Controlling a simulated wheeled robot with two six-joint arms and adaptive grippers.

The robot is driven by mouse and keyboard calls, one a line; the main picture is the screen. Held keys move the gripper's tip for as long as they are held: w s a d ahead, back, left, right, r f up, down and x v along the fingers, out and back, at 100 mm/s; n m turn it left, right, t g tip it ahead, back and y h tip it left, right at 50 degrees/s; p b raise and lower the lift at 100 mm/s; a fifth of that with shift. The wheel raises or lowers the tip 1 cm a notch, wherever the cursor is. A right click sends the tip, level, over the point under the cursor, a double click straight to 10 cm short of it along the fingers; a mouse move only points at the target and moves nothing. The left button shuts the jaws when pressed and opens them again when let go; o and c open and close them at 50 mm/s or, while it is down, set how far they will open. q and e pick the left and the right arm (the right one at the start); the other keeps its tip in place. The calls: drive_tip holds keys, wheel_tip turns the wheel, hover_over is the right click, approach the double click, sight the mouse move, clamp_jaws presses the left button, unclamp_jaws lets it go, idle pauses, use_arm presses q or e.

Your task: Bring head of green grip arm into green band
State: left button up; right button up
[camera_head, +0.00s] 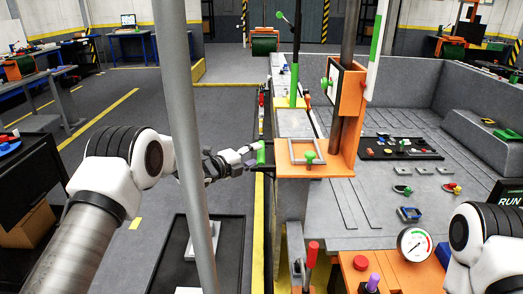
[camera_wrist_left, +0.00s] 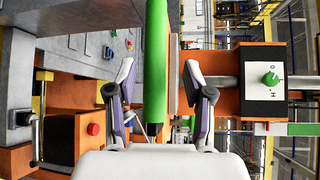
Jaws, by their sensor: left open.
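A green grip (camera_head: 261,152) sticks up at the left edge of the orange-topped console, just beyond my left gripper (camera_head: 246,155). In the left wrist view the green grip (camera_wrist_left: 156,60) stands as a long bar between the two spread fingers of my left gripper (camera_wrist_left: 160,95). The fingers are open, with gaps on both sides of the bar. A green band (camera_head: 294,85) shows on an upright post behind the console, and a longer green stretch (camera_head: 375,45) is on a white post at right. I cannot tell which band belongs to this arm. My right gripper is out of view.
An orange control box (camera_wrist_left: 265,80) with a green knob stands beside the grip. A red-topped lever (camera_head: 312,253) and a gauge (camera_head: 414,244) are nearer. Floor to the left is partly clear.

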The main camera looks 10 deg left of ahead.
sight(260, 154)
use_arm(q)
drive_tip(key=x, duration=0.2)
drive_tip(key=f+x, duration=0.1)
drive_tip(key=x, duration=0.1)
drive_tip(key=shift+w+d, duration=0.1)
drive_tip(key=shift+w, duration=0.1)
drive_tip(key=shift+s+a+r, duration=0.25)
drive_tip(key=shift+s, duration=0.15)
drive_tip(key=shift+c, duration=1.4)
clamp_jaws()
wheel_tip(260, 154, up, 11)
drive_tip(key=shift+r+p, duration=0.1)
drive_tip(key=shift+p, duration=0.9)
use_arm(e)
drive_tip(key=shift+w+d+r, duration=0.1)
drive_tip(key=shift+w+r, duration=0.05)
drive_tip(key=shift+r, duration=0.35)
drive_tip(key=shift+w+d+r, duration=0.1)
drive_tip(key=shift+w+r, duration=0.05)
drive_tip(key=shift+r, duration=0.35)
use_arm(q)
drive_tip(key=shift+o, duration=0.5)
unclamp_jaws()
drive_tip(key=shift+o, duration=0.9)
drive_tip(key=shift+d+f, duration=0.15)
drive_tip(key=shift+f, duration=0.05)
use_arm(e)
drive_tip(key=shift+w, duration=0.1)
